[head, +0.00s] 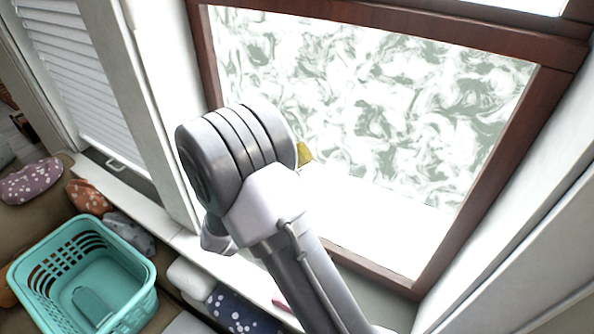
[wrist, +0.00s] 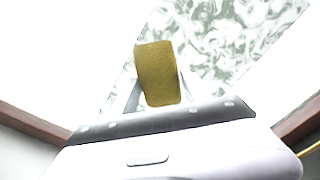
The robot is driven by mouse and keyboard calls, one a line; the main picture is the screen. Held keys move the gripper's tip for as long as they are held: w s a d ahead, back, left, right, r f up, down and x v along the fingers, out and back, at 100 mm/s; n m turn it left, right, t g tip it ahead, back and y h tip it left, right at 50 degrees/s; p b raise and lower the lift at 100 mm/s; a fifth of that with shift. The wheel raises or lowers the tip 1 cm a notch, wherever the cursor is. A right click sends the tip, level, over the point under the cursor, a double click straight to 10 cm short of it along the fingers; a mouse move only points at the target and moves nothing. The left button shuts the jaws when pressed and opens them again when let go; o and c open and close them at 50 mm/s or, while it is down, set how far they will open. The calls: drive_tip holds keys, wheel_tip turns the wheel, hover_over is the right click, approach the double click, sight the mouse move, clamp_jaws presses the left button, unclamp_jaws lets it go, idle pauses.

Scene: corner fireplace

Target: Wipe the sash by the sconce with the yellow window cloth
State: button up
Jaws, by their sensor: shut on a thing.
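The yellow window cloth (wrist: 158,70) stands up in my gripper (wrist: 157,100) in the wrist view. My gripper is shut on it. In the head view only a small yellow corner of the cloth (head: 305,153) shows past my arm, in front of the pane; the gripper itself is hidden there. The sash (head: 350,90) has a red-brown frame and a pane covered in white and grey-green swirls. A lower band of the pane looks plain bright white. I cannot tell whether the cloth touches the glass. No sconce is visible.
A teal basket (head: 140,308) stands at lower left with a teal item inside. Cushions, purple (head: 30,181), orange (head: 88,196) and grey (head: 130,233), lie near it. A dark spotted cushion (head: 240,314) lies below the sill. A window with white blinds (head: 75,60) is at left.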

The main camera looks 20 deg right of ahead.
drive_tip(key=shift+a, duration=0.15)
drive_tip(key=shift+v, duration=2.85)
drive_tip(key=v, duration=0.3)
